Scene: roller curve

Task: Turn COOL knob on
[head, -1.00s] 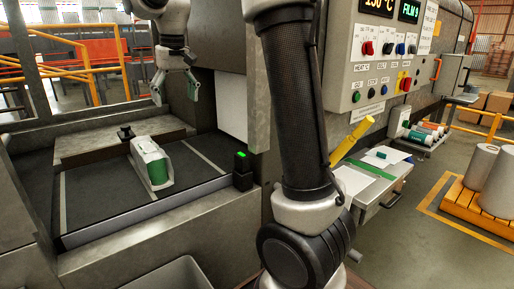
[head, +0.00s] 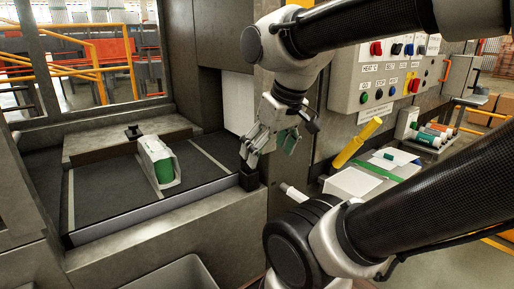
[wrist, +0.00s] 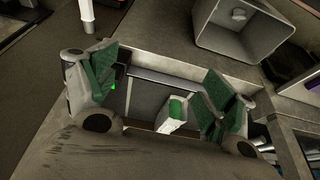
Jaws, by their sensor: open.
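The control panel (head: 345,88) is on the machine wall right of centre in the head view. Its upper row has a red knob (head: 376,48), then dark and blue knobs (head: 408,49). The small labels are too blurred for me to tell which knob is COOL, and my arm covers the panel's top. My gripper (head: 268,148) hangs open and empty, left of and below the panel, apart from the knobs. Its green-padded fingers are spread in the wrist view (wrist: 165,92), where no knob shows.
A white-and-green part (head: 158,165) lies on the dark machine bed at left. A yellow-handled tool (head: 357,143) stands over a side shelf with papers, below the panel. A grey bin (wrist: 240,35) shows in the wrist view. Rolls (head: 432,133) sit on a rack at right.

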